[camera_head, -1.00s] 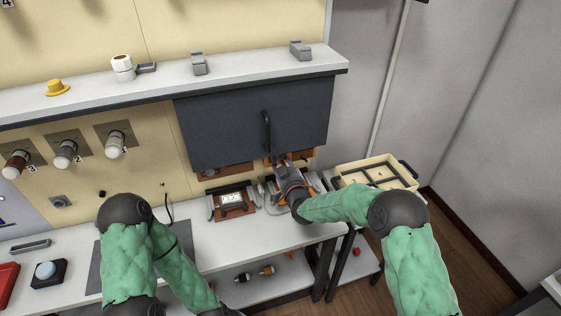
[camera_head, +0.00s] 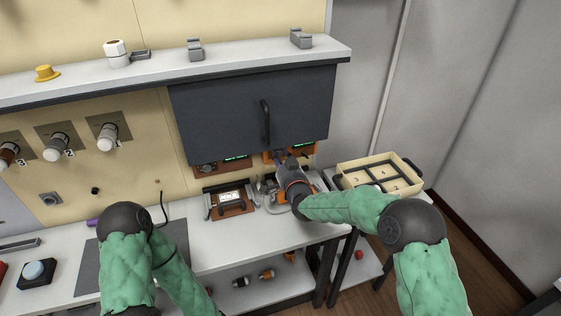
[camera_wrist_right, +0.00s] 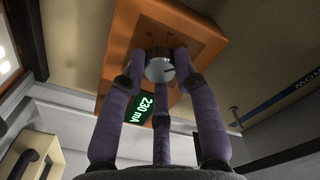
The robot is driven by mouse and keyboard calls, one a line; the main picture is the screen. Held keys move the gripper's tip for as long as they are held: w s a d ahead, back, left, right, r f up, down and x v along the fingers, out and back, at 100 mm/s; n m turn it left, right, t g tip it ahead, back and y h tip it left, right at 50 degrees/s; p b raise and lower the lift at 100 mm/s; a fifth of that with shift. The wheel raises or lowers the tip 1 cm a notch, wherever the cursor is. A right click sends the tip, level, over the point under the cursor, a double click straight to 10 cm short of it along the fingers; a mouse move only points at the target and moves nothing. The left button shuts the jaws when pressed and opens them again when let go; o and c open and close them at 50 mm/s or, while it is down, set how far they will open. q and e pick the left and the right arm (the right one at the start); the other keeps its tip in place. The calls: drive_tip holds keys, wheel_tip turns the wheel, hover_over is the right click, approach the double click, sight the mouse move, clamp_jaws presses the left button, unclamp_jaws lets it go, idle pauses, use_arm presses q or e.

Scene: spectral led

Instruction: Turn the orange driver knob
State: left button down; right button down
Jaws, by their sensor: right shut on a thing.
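The orange driver (camera_head: 308,148) is a box under the dark cabinet, partly hidden by my right gripper (camera_head: 281,158). In the right wrist view the orange driver (camera_wrist_right: 191,38) fills the upper middle, and its green display (camera_wrist_right: 139,112) reads 230 mA. Its round silver-grey knob (camera_wrist_right: 160,69) sits between the purple fingertips of my right gripper (camera_wrist_right: 158,62). The fingers are shut on the knob from several sides. My left arm is at the lower left of the head view, and its gripper is out of frame.
The dark cabinet (camera_head: 220,115) with a vertical handle hangs just above. A second orange-brown unit (camera_head: 207,169) with a green display stands left of the driver. A framed device (camera_head: 230,203) sits on the white bench (camera_head: 250,238). A cream crate (camera_head: 345,175) stands at the right.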

drive_tip(key=shift+s+a+f+m+b, duration=0.1)
drive_tip(key=shift+f+m+b, duration=0.25)
drive_tip(key=shift+f+m, duration=0.15)
drive_tip(key=c, duration=1.1)
unclamp_jaws()
drive_tip(key=shift+o, duration=0.8)
drive_tip(key=shift+r, duration=0.25)
drive_tip(key=v, duration=1.2)
